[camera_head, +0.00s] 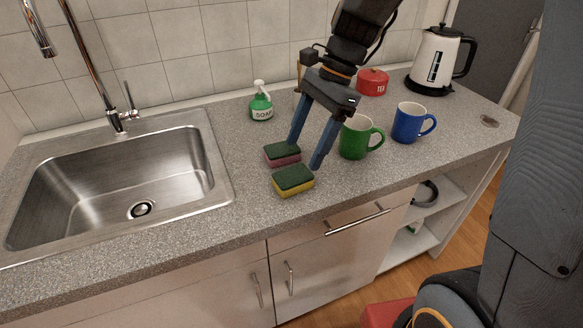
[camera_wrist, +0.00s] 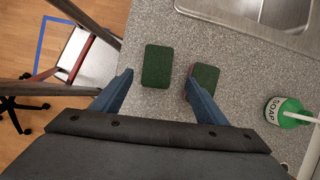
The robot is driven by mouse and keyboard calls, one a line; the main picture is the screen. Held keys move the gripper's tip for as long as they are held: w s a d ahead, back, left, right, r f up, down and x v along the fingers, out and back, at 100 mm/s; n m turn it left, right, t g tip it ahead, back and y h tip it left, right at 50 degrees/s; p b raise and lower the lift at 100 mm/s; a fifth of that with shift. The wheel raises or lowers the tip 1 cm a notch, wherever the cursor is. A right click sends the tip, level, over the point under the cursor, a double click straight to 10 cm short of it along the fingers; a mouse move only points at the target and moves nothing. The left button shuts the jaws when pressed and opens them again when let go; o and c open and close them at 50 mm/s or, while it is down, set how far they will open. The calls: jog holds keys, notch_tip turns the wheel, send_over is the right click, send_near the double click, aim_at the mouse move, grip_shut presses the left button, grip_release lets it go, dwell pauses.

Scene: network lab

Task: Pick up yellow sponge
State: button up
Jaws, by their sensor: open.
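The yellow sponge (camera_head: 293,183) lies flat on the grey counter, nearer the front edge, with its dark green side up. In the wrist view its green top (camera_wrist: 158,66) shows between and beyond the fingertips. A pink sponge (camera_head: 282,155), also green on top, lies just behind it; it also shows in the wrist view (camera_wrist: 206,78), partly hidden by a finger. My gripper (camera_head: 302,155) is open and empty, pointing down with blue fingers. One finger is close to the pink sponge and the other close to the yellow sponge. I cannot tell whether either finger touches a sponge.
A green mug (camera_head: 354,140) and a blue mug (camera_head: 408,124) stand right of my gripper. A soap bottle (camera_head: 261,106), a red tea tin (camera_head: 372,82) and a kettle (camera_head: 437,62) stand behind. The sink (camera_head: 222,190) is left.

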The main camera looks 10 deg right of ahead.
aim_at(295, 174)
jog(key=x, duration=0.2)
jog(key=p+x, duration=0.1)
jog(key=x, duration=0.4)
jog(key=shift+s+f, duration=0.2)
jog(key=shift+s, duration=0.1)
jog(key=c, duration=1.1)
